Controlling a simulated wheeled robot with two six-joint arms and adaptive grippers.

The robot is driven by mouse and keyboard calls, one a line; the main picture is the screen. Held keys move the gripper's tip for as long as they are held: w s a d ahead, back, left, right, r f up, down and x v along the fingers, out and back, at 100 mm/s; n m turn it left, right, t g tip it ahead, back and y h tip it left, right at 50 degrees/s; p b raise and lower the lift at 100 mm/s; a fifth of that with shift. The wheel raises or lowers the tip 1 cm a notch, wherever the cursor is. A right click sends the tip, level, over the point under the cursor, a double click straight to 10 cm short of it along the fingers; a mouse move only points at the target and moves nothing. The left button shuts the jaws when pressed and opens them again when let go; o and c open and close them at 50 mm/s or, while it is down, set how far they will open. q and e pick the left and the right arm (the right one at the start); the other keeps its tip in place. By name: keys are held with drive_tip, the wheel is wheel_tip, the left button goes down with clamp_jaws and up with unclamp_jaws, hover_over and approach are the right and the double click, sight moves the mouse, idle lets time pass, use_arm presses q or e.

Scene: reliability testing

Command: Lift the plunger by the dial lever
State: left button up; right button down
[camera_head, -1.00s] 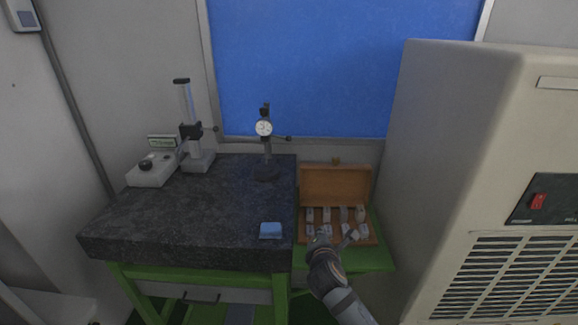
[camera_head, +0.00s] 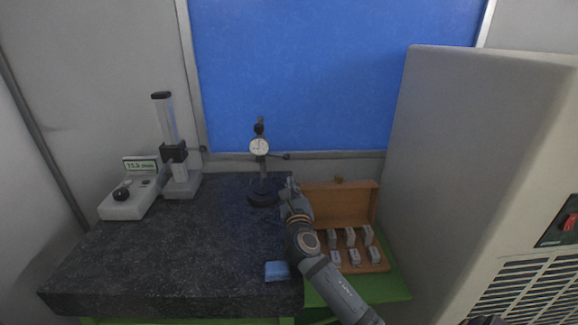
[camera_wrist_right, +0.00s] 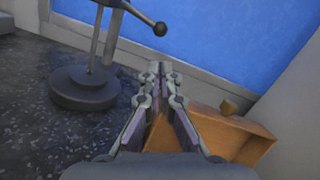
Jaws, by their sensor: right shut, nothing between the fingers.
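The dial gauge (camera_head: 259,146) has a round white face and sits on a dark post with a round base (camera_head: 263,196) at the back of the granite table. A thin lever with a black ball end (camera_head: 286,156) sticks out to its right. In the right wrist view the ball (camera_wrist_right: 160,29) shows above and beyond my fingertips, and the round base (camera_wrist_right: 84,88) is to the left. My right gripper (camera_head: 290,184) is shut and empty, right of the stand and below the ball, apart from both. It also shows in the right wrist view (camera_wrist_right: 160,68). My left gripper is not in view.
A wooden case (camera_head: 340,205) with several metal blocks stands open on the green side table (camera_head: 397,288). A blue block (camera_head: 277,271) lies at the granite table's (camera_head: 180,270) front right. A height gauge with a display (camera_head: 140,164) is at the left. A beige cabinet (camera_head: 470,150) stands right.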

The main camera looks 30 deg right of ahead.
sight(277, 156)
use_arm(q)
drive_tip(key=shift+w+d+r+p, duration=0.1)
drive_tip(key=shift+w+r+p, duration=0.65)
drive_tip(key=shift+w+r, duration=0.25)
use_arm(e)
drive_tip(key=x, duration=0.9)
drive_tip(key=shift+w, duration=0.15)
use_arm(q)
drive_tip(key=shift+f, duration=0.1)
use_arm(e)
drive_tip(key=shift+w, duration=0.15)
